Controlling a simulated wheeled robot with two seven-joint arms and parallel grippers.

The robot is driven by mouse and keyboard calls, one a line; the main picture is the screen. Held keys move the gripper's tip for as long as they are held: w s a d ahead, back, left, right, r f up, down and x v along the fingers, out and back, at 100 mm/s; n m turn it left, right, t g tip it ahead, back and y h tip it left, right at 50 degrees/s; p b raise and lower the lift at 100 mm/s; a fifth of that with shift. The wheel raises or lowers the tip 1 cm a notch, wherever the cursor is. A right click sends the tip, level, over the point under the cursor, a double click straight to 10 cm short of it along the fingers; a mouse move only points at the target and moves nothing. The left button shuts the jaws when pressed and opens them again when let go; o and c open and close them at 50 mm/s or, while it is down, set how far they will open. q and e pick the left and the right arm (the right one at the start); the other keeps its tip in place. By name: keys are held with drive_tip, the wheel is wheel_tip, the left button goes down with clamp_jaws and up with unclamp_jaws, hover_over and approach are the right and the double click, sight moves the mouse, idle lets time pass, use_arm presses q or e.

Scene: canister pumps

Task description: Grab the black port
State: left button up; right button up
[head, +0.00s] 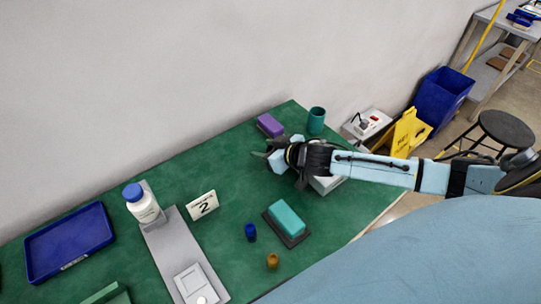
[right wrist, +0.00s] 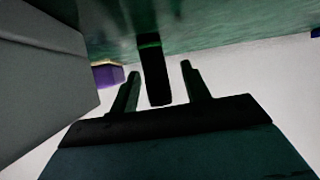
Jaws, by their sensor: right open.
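My right gripper (head: 270,155) is low over the far part of the green table, pointing left in the head view. In the right wrist view its two fingers (right wrist: 160,72) stand apart, open. A dark upright piece with a green band (right wrist: 155,75), which looks like the black port, shows between the fingers there. It does not seem gripped, and I cannot tell how deep it sits between them. In the head view I cannot make it out; the gripper may hide it. My left gripper is not in view.
A purple block (head: 270,125) and a teal cup (head: 316,121) stand close behind the gripper. A pale box (head: 327,184) lies under my right forearm. Nearer are a teal block (head: 286,217), a number card (head: 202,205), a white bottle (head: 145,208) and a blue tray (head: 67,244).

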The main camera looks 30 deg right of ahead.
clamp_jaws()
drive_tip(key=shift+r, duration=0.1)
